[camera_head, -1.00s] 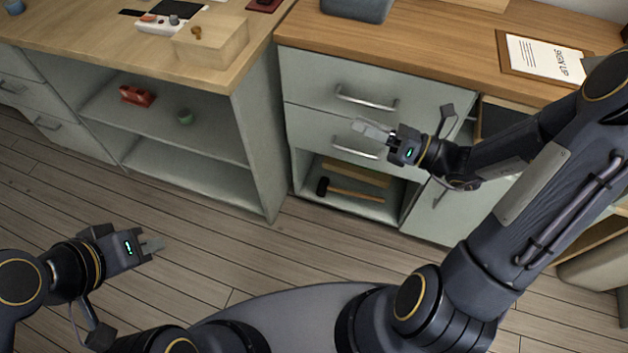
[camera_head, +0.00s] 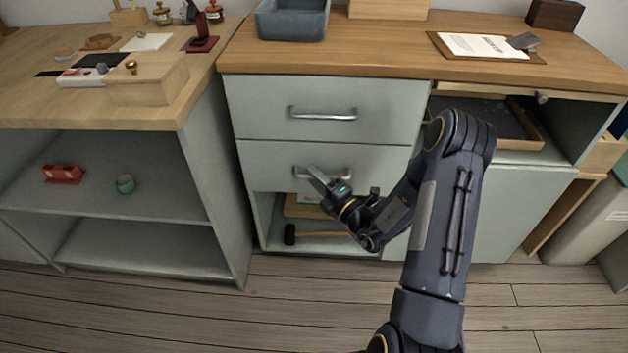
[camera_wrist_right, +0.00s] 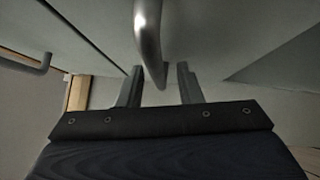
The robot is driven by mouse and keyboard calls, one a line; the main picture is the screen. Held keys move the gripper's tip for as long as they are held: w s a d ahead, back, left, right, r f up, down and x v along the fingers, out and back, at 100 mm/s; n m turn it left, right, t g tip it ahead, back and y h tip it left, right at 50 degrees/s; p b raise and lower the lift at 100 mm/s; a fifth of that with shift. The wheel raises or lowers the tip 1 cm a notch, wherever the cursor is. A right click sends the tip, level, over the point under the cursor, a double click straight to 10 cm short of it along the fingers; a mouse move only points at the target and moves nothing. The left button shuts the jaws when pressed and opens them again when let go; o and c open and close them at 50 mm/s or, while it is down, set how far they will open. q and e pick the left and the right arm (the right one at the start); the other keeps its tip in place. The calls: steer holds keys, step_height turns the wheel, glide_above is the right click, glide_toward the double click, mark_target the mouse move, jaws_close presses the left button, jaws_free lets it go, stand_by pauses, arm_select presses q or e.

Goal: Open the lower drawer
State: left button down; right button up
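The lower drawer (camera_head: 266,165) is a pale grey-green front under the upper drawer (camera_head: 255,105), and it looks shut. Its metal bar handle (camera_head: 335,171) is partly covered by my right gripper (camera_head: 314,178) in the head view. In the right wrist view the bar handle (camera_wrist_right: 148,35) comes down between the two fingers of my right gripper (camera_wrist_right: 159,75). The fingers stand apart, one on each side of the bar, with gaps showing, so I see no firm contact. My left gripper is outside both current views.
Below the drawers an open shelf holds a mallet (camera_head: 318,234). A wooden counter (camera_head: 390,55) overhangs above, with a blue-grey bin (camera_head: 292,20) on it. A tray (camera_head: 500,125) sits at the right. Floor (camera_head: 300,300) in front is clear.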

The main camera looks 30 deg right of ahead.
steer(key=shift+w+a+r, duration=0.1)
steer(key=shift+w, duration=0.3)
jaws_close()
steer(key=shift+s, duration=0.1)
